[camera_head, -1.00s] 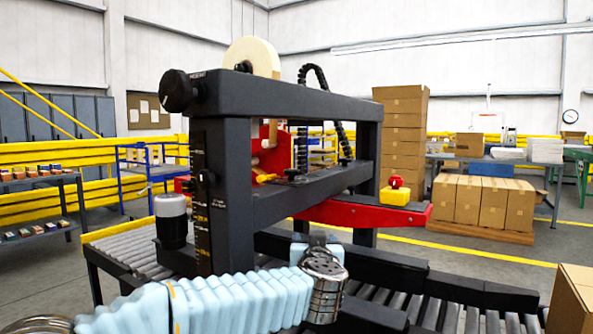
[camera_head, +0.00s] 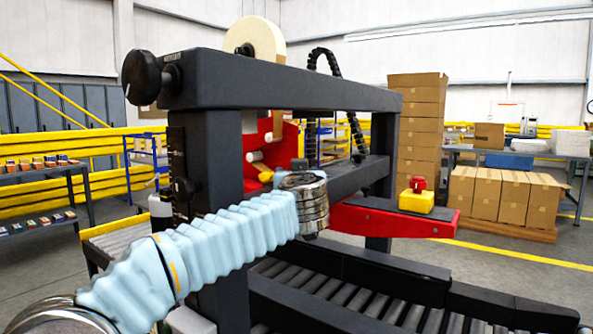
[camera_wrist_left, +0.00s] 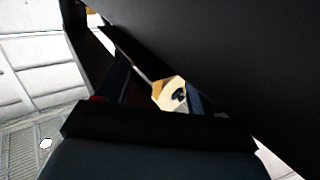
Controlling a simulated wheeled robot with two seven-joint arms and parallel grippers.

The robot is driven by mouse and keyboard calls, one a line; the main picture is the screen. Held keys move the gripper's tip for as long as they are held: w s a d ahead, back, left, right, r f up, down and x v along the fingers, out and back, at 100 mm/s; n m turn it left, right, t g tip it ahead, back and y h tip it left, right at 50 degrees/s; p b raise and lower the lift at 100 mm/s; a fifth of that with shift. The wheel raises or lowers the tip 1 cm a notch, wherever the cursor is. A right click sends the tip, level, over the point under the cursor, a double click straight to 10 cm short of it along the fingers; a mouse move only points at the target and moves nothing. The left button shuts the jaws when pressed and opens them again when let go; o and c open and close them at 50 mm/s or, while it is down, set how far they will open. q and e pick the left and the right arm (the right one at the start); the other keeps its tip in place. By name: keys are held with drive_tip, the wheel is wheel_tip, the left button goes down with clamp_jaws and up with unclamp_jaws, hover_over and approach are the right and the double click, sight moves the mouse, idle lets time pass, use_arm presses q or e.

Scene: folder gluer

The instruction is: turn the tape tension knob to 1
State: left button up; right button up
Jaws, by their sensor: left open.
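The black carton taping machine fills the middle of the head view. Its tape roll (camera_head: 258,38) is cream, with a small dark hub knob (camera_head: 243,50) on its near face. The wrist view shows a tan, roll-like piece (camera_wrist_left: 168,93) with a black knob (camera_wrist_left: 180,96) at its centre. A large black knob (camera_head: 142,77) sticks out at the upper left of the frame, and a smaller one (camera_head: 185,190) sits on the column. I cannot read any number. My left gripper (camera_wrist_left: 155,122) is open, apart from the knob; its fingertips are hard to make out. My right gripper is out of view.
The machine's crossbeam (camera_head: 290,97) is a dark obstacle near my left arm. A red arm (camera_head: 390,222) carries a yellow box with a red button (camera_head: 417,194). A roller conveyor (camera_head: 330,295) runs below. Stacked cartons (camera_head: 500,200) stand behind at right.

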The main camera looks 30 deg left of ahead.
use_arm(q)
drive_tip(key=x, duration=0.4)
drive_tip(key=shift+w, duration=0.15)
drive_tip(key=c, duration=1)
drive_tip(key=shift+y, duration=0.3)
drive_tip(key=n+g+y, duration=0.3)
drive_tip(key=shift+w+d+n+g+y, duration=0.1)
drive_tip(key=shift+n+g+y, duration=0.2)
drive_tip(key=n+g+y, duration=0.1)
drive_tip(key=n+g, duration=0.1)
drive_tip(key=g, duration=0.1)
drive_tip(key=n+g+y, duration=0.2)
drive_tip(key=n+g, duration=0.1)
drive_tip(key=g, duration=0.1)
drive_tip(key=shift+y, duration=0.3)
drive_tip(key=shift+g, duration=0.3)
